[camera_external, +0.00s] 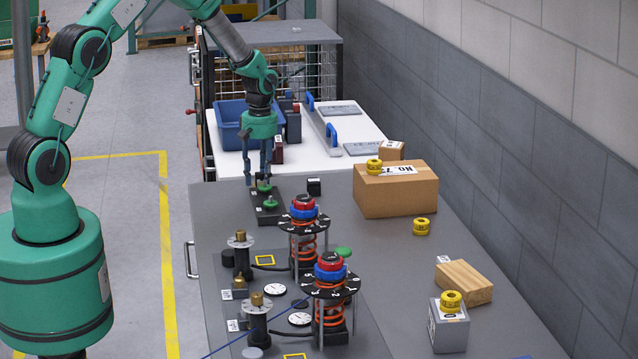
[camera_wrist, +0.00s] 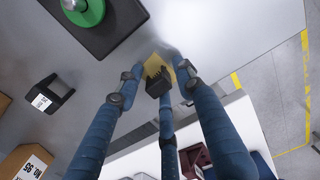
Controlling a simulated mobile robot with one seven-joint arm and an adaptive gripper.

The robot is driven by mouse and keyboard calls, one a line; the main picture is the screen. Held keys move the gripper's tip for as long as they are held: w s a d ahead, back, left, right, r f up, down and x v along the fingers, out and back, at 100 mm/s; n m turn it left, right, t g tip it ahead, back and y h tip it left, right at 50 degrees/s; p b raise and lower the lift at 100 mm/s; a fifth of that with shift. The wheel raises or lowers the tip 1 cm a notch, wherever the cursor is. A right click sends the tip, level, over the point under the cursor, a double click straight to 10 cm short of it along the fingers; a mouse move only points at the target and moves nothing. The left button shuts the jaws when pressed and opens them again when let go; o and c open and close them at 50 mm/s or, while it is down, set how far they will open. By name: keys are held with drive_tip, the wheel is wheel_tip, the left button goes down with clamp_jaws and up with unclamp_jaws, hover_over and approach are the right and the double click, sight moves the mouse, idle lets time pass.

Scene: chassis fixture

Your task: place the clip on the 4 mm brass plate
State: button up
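My gripper (camera_external: 259,180) points down over the far end of a black tray with green round pieces (camera_external: 268,215). In the wrist view its blue fingers (camera_wrist: 158,76) come together around a small yellowish piece (camera_wrist: 163,62). I cannot tell whether they grip it or whether it lies beyond them. A black bracket-like piece with a white label (camera_external: 314,187) stands on the table right of the tray; it also shows in the wrist view (camera_wrist: 48,95). I cannot tell which piece is the clip. No plate reads clearly as the 4 mm brass one.
Two spring fixtures with numbered black dials (camera_external: 304,222) (camera_external: 330,285) stand on the grey table (camera_external: 385,260). A cardboard box (camera_external: 396,193) stands to the right. Several yellow rolls lie about. A blue bin (camera_external: 230,125) stands behind.

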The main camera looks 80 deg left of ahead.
sight(261, 173)
wheel_tip(261, 173, up, 12)
drive_tip(key=p, duration=0.1)
drive_tip(key=shift+w+p, duration=0.2)
drive_tip(key=shift+p, duration=0.15)
drive_tip(key=shift+r, duration=0.1)
idle(0.7)
drive_tip(key=shift+r, duration=0.1)
drive_tip(key=s+d+r+m+t, duration=0.1)
drive_tip(key=s+d+r+m, duration=0.35)
drive_tip(key=d+r, duration=0.8)
drive_tip(key=s+d+r+m+t, duration=0.25)
drive_tip(key=d+r+m, duration=0.25)
drive_tip(key=d+r, duration=0.75)
drive_tip(key=s+d+r+m+t, duration=0.2)
drive_tip(key=s+d+m, duration=0.7)
drive_tip(key=s+d, duration=0.9)
drive_tip(key=s+r, duration=0.1)
drive_tip(key=s, duration=0.2)
drive_tip(key=shift+s+m, duration=0.15)
drive_tip(key=shift+m, duration=0.2)
